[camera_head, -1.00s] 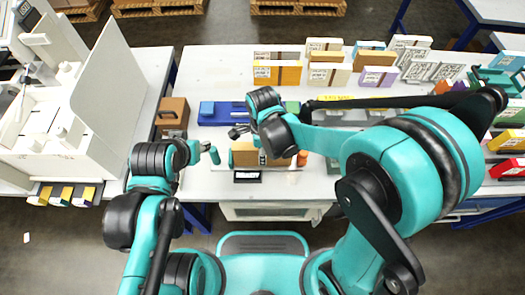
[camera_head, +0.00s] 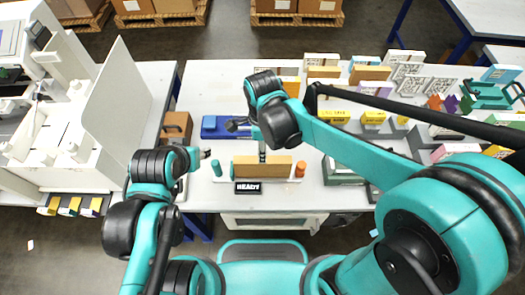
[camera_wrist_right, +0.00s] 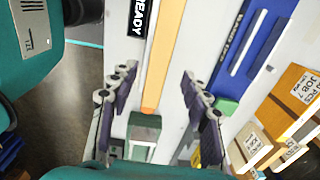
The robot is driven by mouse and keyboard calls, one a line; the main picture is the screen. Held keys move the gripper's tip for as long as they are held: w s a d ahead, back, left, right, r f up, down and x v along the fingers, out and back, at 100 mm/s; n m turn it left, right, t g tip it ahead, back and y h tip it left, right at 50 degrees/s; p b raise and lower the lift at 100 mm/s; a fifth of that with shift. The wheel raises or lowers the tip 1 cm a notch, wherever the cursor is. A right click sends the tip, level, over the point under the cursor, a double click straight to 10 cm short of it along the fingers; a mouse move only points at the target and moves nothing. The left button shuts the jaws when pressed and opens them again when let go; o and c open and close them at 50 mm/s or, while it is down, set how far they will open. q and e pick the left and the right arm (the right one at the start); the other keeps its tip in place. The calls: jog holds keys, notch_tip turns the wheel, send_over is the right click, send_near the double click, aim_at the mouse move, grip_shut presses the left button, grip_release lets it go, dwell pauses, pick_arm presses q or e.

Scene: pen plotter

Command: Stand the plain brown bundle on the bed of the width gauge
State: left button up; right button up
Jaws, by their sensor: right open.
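The plain brown bundle (camera_head: 270,167) stands as a long tan block on the bed of the width gauge (camera_head: 282,183), between a teal post at left and an orange post at right. The gauge's black display (camera_head: 247,188) reads READY. In the right wrist view the bundle (camera_wrist_right: 164,58) shows as a narrow tan strip running between the fingers of my right gripper (camera_wrist_right: 160,92). That gripper is open, with gaps on both sides of the strip, over the bundle. My left gripper (camera_head: 205,153) is left of the gauge, its fingers too small to judge.
A blue case (camera_head: 222,127) lies behind the gauge and a brown box (camera_head: 177,127) stands to its left. Several boxes and bundles fill the table's back right. A white machine with an upright panel (camera_head: 118,98) stands at left.

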jog(key=shift+d+r, duration=0.1)
jog(key=shift+r, duration=0.3)
jog(key=s+d+r+n+t, duration=0.2)
jog(key=d+r+n+t, duration=0.1)
jog(key=d+n, duration=0.5)
jog(key=s+d+r+n+t, duration=0.2)
jog(key=s+d+n+t, duration=0.1)
jog(key=d+n, duration=0.6)
jog(key=shift+d+r+n+t, duration=0.3)
jog(key=shift+r+n+t, duration=0.1)
jog(key=shift+n+t, duration=0.15)
jog(key=shift+s, duration=0.1)
